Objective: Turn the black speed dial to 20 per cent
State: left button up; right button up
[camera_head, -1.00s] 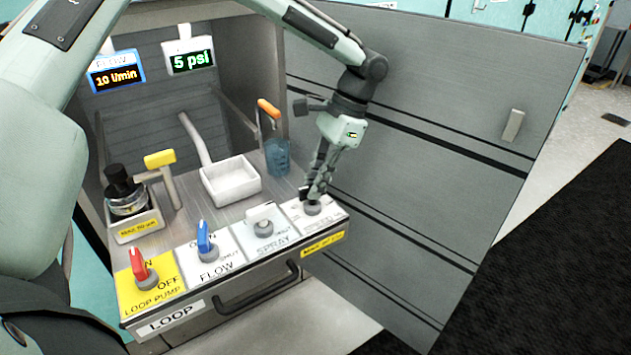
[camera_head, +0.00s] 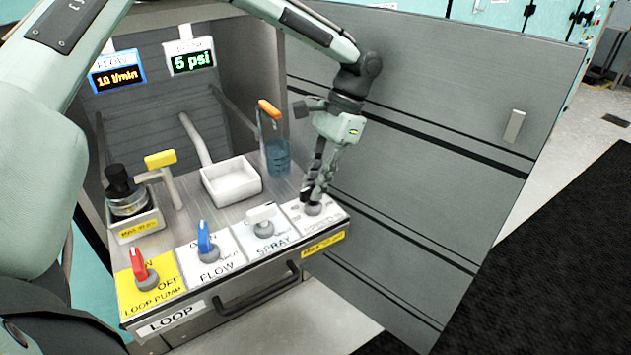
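The speed dial (camera_head: 313,210) sits on the rightmost white plate of the sloped front panel. Only its round grey base shows clearly; its black handle is hidden among my fingers. My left gripper (camera_head: 312,198) comes down over the dial from above, fingertips at the handle. I cannot tell whether the fingers are closed on it or just around it. The dial's scale marks are too small and covered to read, so its setting is unclear. My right gripper is not in view.
Left of the dial are the white SPRAY knob (camera_head: 263,225), blue FLOW knob (camera_head: 205,238) and red LOOP PUMP knob (camera_head: 140,268). A white tray (camera_head: 232,190) and a clear blue-tinted beaker (camera_head: 277,157) stand behind. A grey door panel (camera_head: 440,140) stands close at right.

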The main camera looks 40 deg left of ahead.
pick_arm(q)
jog(key=shift+o, duration=1.3)
notch_tip(320, 180, up, 10)
